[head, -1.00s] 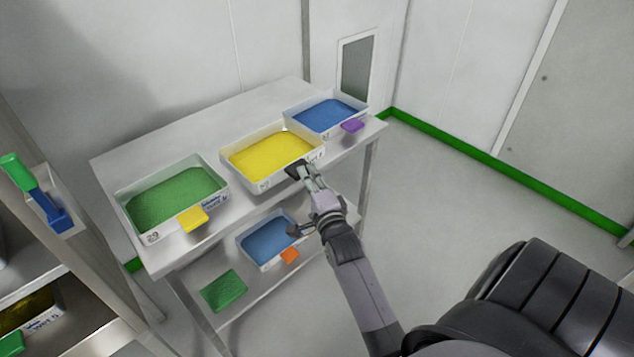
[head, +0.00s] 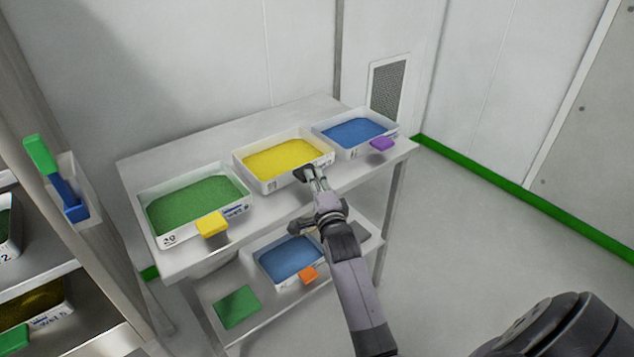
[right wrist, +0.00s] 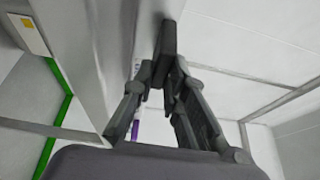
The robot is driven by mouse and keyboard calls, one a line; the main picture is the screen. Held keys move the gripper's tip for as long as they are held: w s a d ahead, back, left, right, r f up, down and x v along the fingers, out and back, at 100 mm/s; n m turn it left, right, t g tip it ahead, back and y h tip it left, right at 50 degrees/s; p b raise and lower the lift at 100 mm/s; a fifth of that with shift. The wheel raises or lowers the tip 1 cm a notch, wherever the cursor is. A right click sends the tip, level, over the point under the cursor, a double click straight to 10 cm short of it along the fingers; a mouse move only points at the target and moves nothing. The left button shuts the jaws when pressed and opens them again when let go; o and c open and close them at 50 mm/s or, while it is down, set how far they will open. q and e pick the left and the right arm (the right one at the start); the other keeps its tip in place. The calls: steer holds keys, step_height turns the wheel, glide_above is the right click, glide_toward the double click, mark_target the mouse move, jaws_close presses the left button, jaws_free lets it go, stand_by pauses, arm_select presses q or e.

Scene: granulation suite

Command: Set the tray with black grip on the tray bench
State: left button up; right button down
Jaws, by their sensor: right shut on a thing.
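The tray with black grip (head: 268,186) is white, filled with yellow granules, and level at the tray bench (head: 270,118), between two other trays. Whether its base touches the bench top cannot be told. My right gripper (head: 313,174) is at the tray's front side, shut on its black grip, which the fingers mostly hide. In the right wrist view the fingers (right wrist: 160,78) close on the dark grip (right wrist: 166,45), seen from below. My left gripper is not in view.
A tray of green granules with a yellow grip (head: 211,224) is left; a blue-filled one with a purple grip (head: 382,144) is right. The lower shelf holds a blue-filled tray with an orange grip (head: 308,275) and a green mat (head: 237,307). A rack (head: 105,230) stands left.

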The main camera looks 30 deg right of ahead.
steer(key=shift+f, duration=0.1)
stand_by(0.3)
steer(key=c, duration=1.5)
jaws_free()
steer(key=shift+c, duration=0.2)
steer(key=shift+f, duration=0.2)
steer(key=v, duration=0.7)
steer(key=shift+s, duration=0.3)
steer(key=shift+r, duration=0.1)
